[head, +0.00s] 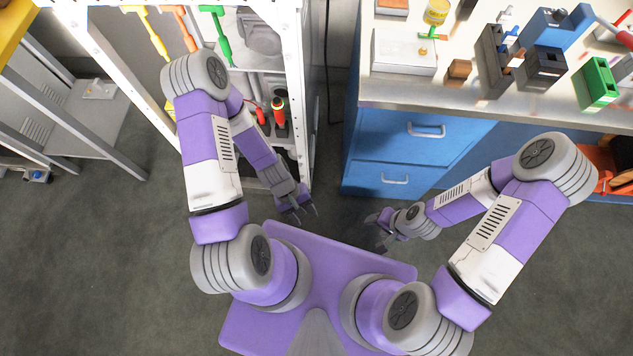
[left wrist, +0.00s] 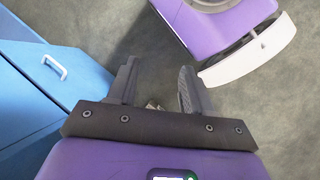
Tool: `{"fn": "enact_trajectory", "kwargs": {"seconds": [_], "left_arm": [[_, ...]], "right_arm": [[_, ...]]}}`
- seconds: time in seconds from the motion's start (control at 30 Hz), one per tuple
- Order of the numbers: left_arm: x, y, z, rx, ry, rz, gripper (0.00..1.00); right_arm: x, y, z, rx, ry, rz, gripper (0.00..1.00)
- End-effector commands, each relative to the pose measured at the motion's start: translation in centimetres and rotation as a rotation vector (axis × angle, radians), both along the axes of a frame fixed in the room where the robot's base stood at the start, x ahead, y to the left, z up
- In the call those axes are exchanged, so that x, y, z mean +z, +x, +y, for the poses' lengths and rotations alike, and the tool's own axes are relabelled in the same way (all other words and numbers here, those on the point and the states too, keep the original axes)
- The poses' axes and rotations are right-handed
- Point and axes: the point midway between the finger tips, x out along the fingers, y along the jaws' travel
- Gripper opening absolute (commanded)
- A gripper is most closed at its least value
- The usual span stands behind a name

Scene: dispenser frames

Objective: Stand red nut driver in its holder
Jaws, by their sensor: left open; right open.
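A red-handled tool (head: 279,104) with a dark lower part stands on a shelf of the white rack. A smaller red tool (head: 261,114) is just left of it, at a slant. I cannot tell which is the nut driver, and a separate holder is not clear there. My left gripper (head: 300,211) is open and empty, low in front of the rack and below these tools in the picture. It also shows open in the left wrist view (left wrist: 157,82), over the floor. My right gripper (head: 376,220) is open and empty in front of the blue drawers.
The white rack (head: 303,95) has an upright near my left arm. Yellow, orange and green tools (head: 220,38) are at its top. A workbench (head: 470,92) with blue drawers (head: 395,178) holds blocks, a white box and a red-handled tool (head: 612,30). Floor lies between rack and drawers.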

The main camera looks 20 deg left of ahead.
Motion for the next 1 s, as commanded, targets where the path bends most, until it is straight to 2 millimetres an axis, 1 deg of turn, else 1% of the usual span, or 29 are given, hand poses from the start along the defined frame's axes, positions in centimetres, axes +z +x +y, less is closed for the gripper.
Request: {"fn": "enact_trajectory", "kwargs": {"seconds": [0.03, 0.1, 0.2, 0.3, 0.63, 0.87, 0.93, 1.0], "left_arm": [[0.0, 0.6, -0.5, -0.106, 0.031, -0.093, 0.5], [0.0, 1.6, -1.2, -0.213, 0.055, -0.212, 0.5], [0.4, 2.7, -2.2, -0.307, 0.064, -0.333, 0.5], [0.6, 3.3, -2.8, -0.348, 0.064, -0.393, 0.5], [0.9, 3.5, -2.8, -0.354, 0.064, -0.405, 0.5], [3.7, 3.5, -2.8, -0.353, 0.064, -0.405, 0.5], [3.9, 3.5, -2.8, -0.353, 0.064, -0.405, 0.5], [3.6, 3.5, -2.8, -0.353, 0.064, -0.405, 0.5]], "right_arm": [[0.0, 0.0, 0.0, 0.0, 0.0, 0.0, 0.54], [0.0, 0.0, 0.0, 0.0, 0.0, 0.0, 0.54], [0.0, 0.0, 0.0, 0.0, 0.0, 0.0, 0.54], [0.0, 0.0, 0.0, 0.0, 0.0, 0.0, 0.54], [0.2, 0.0, 0.0, 0.0, 0.0, 0.0, 0.54], [3.0, 0.0, 0.0, 0.0, 0.0, 0.0, 0.54], [3.2, 0.0, 0.0, 0.0, 0.0, -0.001, 0.54], [3.0, 0.0, 0.0, 0.0, 0.0, 0.0, 0.54]]}}
